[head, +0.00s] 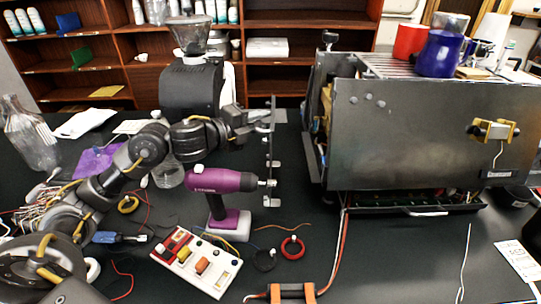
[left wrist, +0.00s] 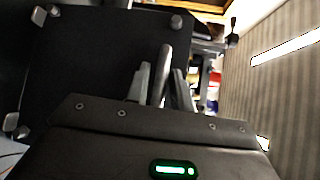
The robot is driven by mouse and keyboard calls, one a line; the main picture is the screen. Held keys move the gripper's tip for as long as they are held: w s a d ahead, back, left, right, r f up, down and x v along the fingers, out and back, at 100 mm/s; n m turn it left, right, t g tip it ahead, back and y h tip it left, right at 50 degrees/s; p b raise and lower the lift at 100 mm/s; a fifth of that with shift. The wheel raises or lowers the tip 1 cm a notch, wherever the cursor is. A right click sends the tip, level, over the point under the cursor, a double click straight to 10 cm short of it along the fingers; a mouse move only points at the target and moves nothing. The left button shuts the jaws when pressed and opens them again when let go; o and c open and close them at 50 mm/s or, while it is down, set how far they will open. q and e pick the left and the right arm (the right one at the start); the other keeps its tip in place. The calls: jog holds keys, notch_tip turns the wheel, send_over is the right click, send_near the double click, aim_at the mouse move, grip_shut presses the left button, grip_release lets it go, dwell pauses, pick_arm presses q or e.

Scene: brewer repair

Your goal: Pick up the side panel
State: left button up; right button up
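The side panel (head: 271,150) is a thin dark plate with small studs near its corners, seen almost edge-on and upright in the head view. In the left wrist view the panel (left wrist: 95,60) shows its broad dark face at the left. My left gripper (head: 262,118) reaches it from the left at its upper part; in the left wrist view its fingers (left wrist: 162,88) sit close on either side of a narrow grey bar at the panel's edge. The panel stands to the left of the espresso machine (head: 420,135), apart from it. My right gripper is not in view.
A purple drill (head: 222,182) stands just left of the panel's lower end. A black grinder (head: 192,85) is behind my arm. A red-and-white box (head: 197,262), a red ring (head: 292,248) and loose wires lie in front. Cups, including a blue mug (head: 440,54), stand on the machine.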

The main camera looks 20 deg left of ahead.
pick_arm(q)
jog(key=shift+c, duration=0.2)
grip_shut()
jog(key=shift+r, duration=0.1)
jog(key=shift+r, duration=0.1)
